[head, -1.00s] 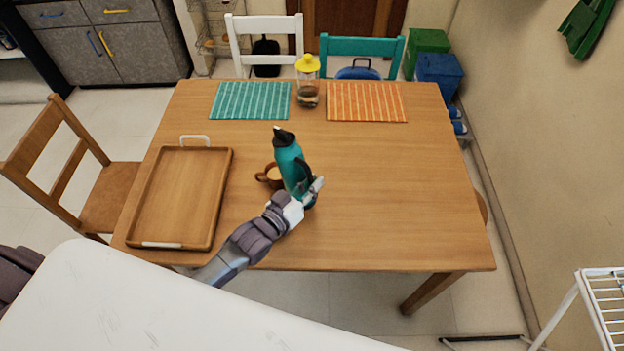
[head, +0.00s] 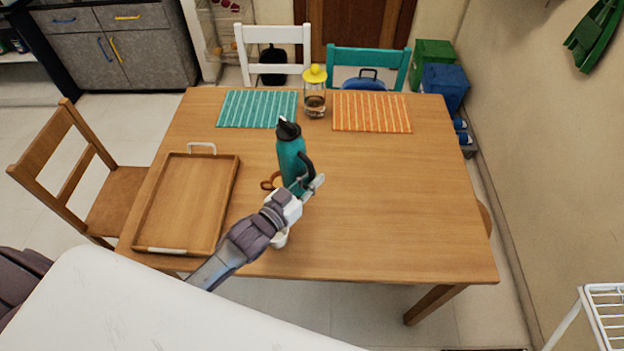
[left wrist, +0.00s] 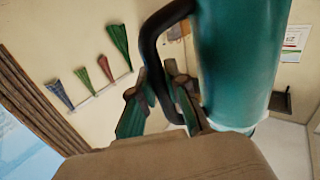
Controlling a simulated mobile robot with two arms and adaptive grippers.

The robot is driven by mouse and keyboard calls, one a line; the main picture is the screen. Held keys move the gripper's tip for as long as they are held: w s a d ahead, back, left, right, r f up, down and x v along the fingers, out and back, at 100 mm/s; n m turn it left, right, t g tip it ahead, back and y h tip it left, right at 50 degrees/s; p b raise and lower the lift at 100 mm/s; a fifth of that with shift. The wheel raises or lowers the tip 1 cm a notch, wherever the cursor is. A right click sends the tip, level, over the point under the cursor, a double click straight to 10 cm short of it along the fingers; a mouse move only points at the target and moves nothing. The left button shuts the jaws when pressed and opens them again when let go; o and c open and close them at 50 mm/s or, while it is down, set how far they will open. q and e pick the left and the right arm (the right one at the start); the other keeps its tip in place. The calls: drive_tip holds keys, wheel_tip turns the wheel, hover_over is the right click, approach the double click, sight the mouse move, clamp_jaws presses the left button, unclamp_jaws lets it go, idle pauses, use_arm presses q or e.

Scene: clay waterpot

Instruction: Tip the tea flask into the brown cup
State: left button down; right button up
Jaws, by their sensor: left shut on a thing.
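The teal tea flask (head: 291,165) has a black top and a black handle. It stands nearly upright in the head view, and I cannot tell whether its base touches the table. My left gripper (head: 309,187) is shut on its handle at the right side. In the left wrist view the flask (left wrist: 240,60) fills the right half, with the gripper (left wrist: 158,95) at the black handle. The brown cup (head: 268,184) is just left of the flask's lower part and partly hidden by it. My right gripper is not in view.
A wooden tray (head: 147,225) lies at the table's left. A jar with a yellow lid (head: 315,100) stands between a teal placemat (head: 257,108) and an orange placemat (head: 372,112). A white object (head: 279,239) shows partly under my left gripper. The table's right half (head: 420,200) is clear.

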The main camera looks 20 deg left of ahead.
sight(312, 169)
use_arm(q)
drive_tip(key=shift+m, duration=0.4)
drive_tip(key=shift+r+p, duration=1.85)
drive_tip(key=shift+r, duration=0.75)
drive_tip(key=shift+f, duration=0.1)
drive_tip(key=shift+s+d, duration=0.1)
drive_tip(key=s+a+r+n+y+b, duration=0.1)
drive_tip(key=s+r+n+y+b, duration=0.1)
drive_tip(key=s, duration=0.5)
drive_tip(key=s+a+r+n+t+y+b, duration=0.1)
drive_tip(key=s+a+n+y+b, duration=0.1)
drive_tip(key=s+y+b, duration=0.2)
drive_tip(key=s+b, duration=0.3)
drive_tip(key=shift+s+r, duration=0.3)
drive_tip(key=shift+r, duration=0.05)
drive_tip(key=shift+d, duration=0.1)
